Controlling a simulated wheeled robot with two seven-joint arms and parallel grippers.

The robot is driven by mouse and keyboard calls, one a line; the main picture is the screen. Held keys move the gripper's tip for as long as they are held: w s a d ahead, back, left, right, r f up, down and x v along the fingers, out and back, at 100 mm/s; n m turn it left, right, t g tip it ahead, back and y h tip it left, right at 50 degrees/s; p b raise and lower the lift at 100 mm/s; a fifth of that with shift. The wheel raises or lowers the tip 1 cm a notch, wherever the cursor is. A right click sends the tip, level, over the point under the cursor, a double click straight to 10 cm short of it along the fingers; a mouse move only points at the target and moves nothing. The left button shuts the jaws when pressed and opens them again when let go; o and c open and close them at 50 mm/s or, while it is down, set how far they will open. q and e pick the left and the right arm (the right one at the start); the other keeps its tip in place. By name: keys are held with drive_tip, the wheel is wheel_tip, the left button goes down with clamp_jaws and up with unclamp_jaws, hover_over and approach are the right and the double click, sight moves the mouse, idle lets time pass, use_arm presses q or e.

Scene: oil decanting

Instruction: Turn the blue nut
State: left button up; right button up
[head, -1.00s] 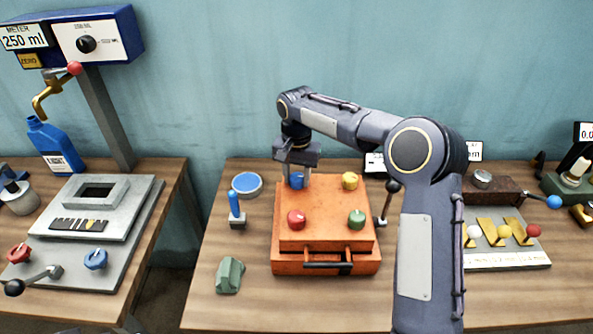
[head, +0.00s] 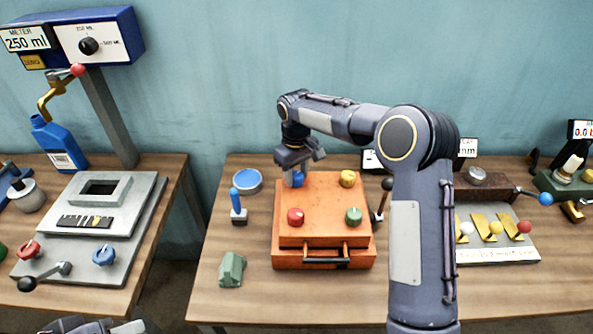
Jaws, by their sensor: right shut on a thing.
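The blue nut (head: 298,181) sits at the back left corner of the orange box (head: 325,202). My right gripper (head: 296,176) points down over that corner and is shut on the blue nut, with its fingers partly hiding it. A yellow nut (head: 347,178), a red nut (head: 295,216) and a green nut (head: 353,215) sit on the other corners of the box top. My left gripper is not clearly in view; only a piece of my arm shows at the bottom left edge.
A blue-handled tool (head: 237,205), a round blue-topped dish (head: 247,181) and a green block (head: 231,269) stand left of the box. A black-knobbed lever (head: 387,185) is at its right. The table front is clear.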

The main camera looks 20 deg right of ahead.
sight(297, 174)
drive_tip(key=n+p, duration=0.1)
drive_tip(key=n, duration=0.3)
drive_tip(key=shift+r, duration=0.15)
drive_tip(key=shift+w+n, duration=0.1)
drive_tip(key=shift+n, duration=1.7)
drive_tip(key=o, duration=1)
wheel_tip(297, 174, up, 8)
drive_tip(key=shift+f+b, duration=0.25)
drive_tip(key=shift+b, duration=0.1)
drive_tip(key=shift+r, duration=0.1)
